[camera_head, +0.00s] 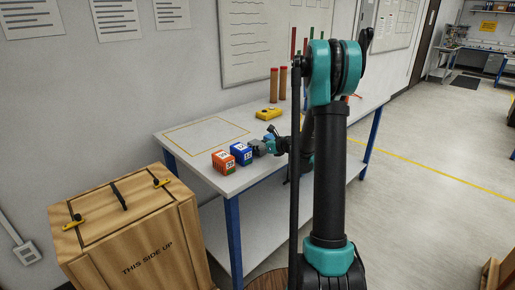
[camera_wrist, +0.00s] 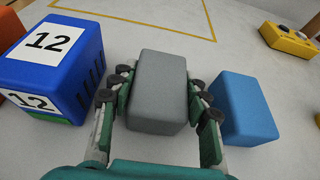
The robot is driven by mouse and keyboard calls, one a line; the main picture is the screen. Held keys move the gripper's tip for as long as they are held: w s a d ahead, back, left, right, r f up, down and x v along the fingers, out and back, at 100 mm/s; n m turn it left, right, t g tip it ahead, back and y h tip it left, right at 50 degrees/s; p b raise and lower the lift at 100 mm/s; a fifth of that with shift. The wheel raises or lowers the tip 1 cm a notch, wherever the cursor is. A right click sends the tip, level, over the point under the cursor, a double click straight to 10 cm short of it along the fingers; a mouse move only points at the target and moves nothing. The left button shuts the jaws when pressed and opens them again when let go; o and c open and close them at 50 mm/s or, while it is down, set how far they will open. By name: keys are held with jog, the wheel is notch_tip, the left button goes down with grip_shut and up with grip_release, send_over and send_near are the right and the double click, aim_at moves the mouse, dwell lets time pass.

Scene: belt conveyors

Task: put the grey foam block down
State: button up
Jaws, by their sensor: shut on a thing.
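The grey foam block (camera_wrist: 158,88) is between the two fingers of my gripper (camera_wrist: 160,98) in the wrist view, with both fingers closed against its sides. It is low over or on the white table; I cannot tell whether it touches the top. In the head view my gripper (camera_head: 268,146) is near the table's front edge, just right of a blue box. The grey block (camera_head: 258,149) shows there only as a small grey patch, mostly hidden by the gripper.
A blue box marked 12 (camera_wrist: 58,62) stands close left of the gripper, an orange box (camera_head: 223,162) beyond it. A plain blue block (camera_wrist: 243,106) is close right. A yellow device (camera_head: 268,113) lies farther back. A yellow-outlined area (camera_head: 205,134) on the table is empty.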

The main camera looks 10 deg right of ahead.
notch_tip(320, 180, up, 19)
jog(key=m+t+h, duration=0.1)
jog(key=m+h, duration=0.1)
send_over(258, 143)
jog(key=s+d, duration=0.2)
notch_tip(258, 143, down, 9)
jog(key=shift+s+a+f, duration=0.1)
jog(key=shift+f, duration=0.05)
jog(key=shift+m+t+h, duration=0.5)
jog(key=shift+m+h, duration=0.4)
jog(key=s+f, duration=0.1)
jog(key=f, duration=0.1)
jog(key=s+d+f, duration=0.1)
jog(key=s+f, duration=0.1)
jog(key=f, duration=0.1)
jog(key=s+d+f, duration=0.1)
jog(key=s+f, duration=0.1)
jog(key=shift+s+d+f, duration=0.1)
jog(key=shift+s+f, duration=0.05)
jog(key=shift+f, duration=0.1)
